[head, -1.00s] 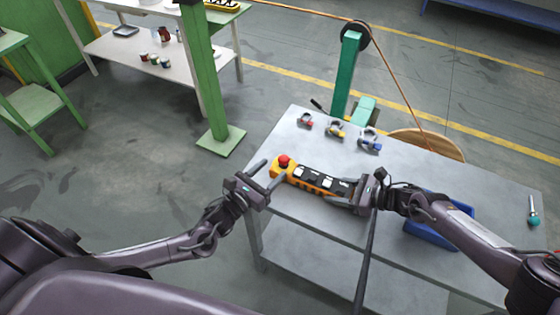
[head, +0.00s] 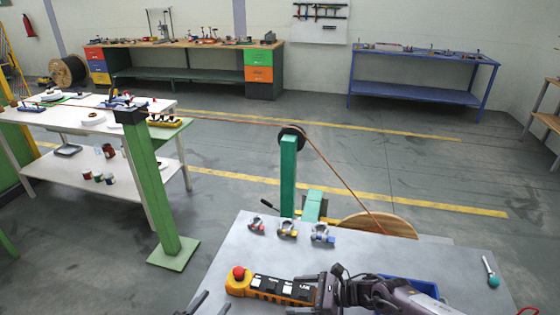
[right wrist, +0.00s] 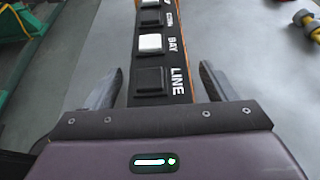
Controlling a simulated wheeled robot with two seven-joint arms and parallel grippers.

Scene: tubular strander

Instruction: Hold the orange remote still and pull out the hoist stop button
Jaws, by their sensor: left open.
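The orange remote (head: 272,288) lies on the grey table (head: 225,250), its dark keypad facing up. The red stop button (head: 238,272) sits on its left end. Whether it is pressed in or out is too small to tell. Only the fingertips of my left gripper (head: 209,303) show at the bottom edge of the head view, apart and empty, just left of and below the button end. My right gripper (right wrist: 160,85) straddles the remote's other end, by the LINE key (right wrist: 150,78). In the right wrist view a gap shows between each finger and the remote's sides.
Several small clamps (head: 287,230) stand behind the remote. A blue tray (head: 425,287) lies partly behind my right arm. A screwdriver-like tool (head: 490,272) lies at the table's right. A green post (head: 288,175) stands behind the table.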

